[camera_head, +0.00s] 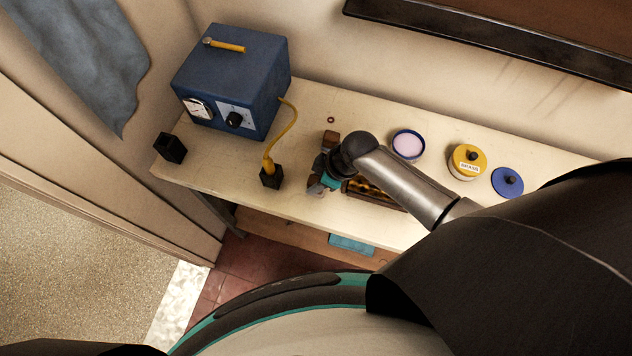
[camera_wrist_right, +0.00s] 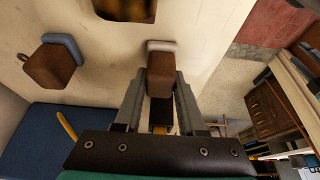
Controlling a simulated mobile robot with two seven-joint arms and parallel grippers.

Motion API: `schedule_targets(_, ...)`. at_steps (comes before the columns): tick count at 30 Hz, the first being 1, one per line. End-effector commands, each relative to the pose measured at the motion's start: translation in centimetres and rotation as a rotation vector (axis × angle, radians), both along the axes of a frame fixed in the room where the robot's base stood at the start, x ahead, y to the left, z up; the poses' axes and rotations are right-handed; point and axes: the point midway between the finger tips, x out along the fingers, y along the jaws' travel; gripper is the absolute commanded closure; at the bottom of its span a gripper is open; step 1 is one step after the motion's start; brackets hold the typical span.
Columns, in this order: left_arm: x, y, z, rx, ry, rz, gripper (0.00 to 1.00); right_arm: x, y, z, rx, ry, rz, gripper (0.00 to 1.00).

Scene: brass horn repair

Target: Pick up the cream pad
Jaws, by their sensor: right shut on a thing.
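The cream pad (camera_wrist_right: 162,46) is a pale strip on the end of a brown block (camera_wrist_right: 160,75). In the right wrist view, my right gripper (camera_wrist_right: 160,90) is shut on this block, one finger on each side, with the pad beyond the fingertips. In the head view, my right gripper (camera_head: 328,182) is over the bench, partly hidden by its own wrist. I cannot tell whether the block touches the bench. My left gripper is not in view.
A second brown block with a blue-grey pad (camera_wrist_right: 52,66) stands nearby. A tray of brass parts (camera_head: 376,194) lies under my right forearm. A blue power box (camera_head: 235,75), a black block with a yellow cable (camera_head: 270,178) and a yellow tin (camera_head: 466,160) also occupy the bench.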

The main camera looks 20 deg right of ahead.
Motion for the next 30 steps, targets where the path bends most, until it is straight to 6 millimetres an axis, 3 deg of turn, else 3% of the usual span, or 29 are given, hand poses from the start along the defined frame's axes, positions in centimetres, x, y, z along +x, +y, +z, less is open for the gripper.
schedule_targets(8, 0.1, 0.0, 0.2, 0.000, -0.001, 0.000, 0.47, 0.1, 0.0, 0.7, 0.000, -0.002, 0.001, 1.00)
schedule_targets(14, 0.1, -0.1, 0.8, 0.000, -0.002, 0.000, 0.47, 0.0, 0.0, 3.0, -0.001, -0.003, 0.002, 1.00)
schedule_targets(30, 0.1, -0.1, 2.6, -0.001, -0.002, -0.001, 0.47, 0.1, 0.0, 16.2, 0.001, -0.006, 0.003, 1.00)
